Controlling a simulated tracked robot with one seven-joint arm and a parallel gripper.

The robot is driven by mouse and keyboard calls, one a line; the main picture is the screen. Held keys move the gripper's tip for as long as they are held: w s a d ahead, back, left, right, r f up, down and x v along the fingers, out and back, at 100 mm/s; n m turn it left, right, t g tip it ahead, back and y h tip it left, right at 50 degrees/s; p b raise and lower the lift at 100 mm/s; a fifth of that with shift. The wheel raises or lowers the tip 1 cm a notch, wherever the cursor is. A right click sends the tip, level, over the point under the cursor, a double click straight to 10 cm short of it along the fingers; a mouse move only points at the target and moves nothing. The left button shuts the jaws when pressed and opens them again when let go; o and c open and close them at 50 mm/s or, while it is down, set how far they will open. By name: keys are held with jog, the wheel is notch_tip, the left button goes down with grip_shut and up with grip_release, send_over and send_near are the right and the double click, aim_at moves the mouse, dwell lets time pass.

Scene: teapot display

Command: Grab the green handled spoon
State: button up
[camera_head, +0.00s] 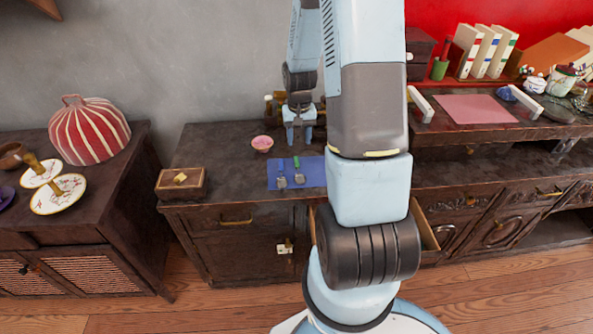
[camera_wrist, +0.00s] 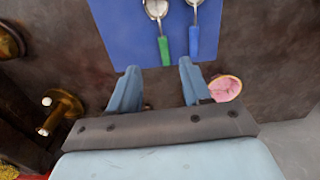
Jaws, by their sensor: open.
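The green-handled spoon (camera_head: 297,170) lies on a blue mat (camera_head: 314,180) on the dark cabinet. In the wrist view the spoon (camera_wrist: 164,45) shows its green handle pointing toward my gripper and its metal bowl at the top edge. A blue-handled spoon (camera_wrist: 194,40) lies beside it, to the right. My gripper (camera_wrist: 158,70) is open and empty. The end of the green handle appears between the two fingertips, and the right fingertip appears close to the end of the blue handle. In the head view my gripper (camera_head: 299,136) is just behind the mat; its height above the cabinet is unclear.
A pink bowl (camera_head: 262,144) stands close to my gripper; it also shows right of the right finger in the wrist view (camera_wrist: 226,89). A brass object (camera_wrist: 60,110) is to the left there. A wooden box (camera_head: 181,182) sits at the cabinet's left end.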

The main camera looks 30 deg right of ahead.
send_over(297, 165)
jog(key=f, duration=0.5)
jog(key=shift+s+d+f, duration=0.1)
jog(key=shift+s+f, duration=0.15)
jog(key=shift+s, duration=0.05)
jog(key=shift+w+f, duration=0.2)
jog(key=shift+f, duration=2.65)
jog(key=shift+c, duration=0.2)
grip_shut()
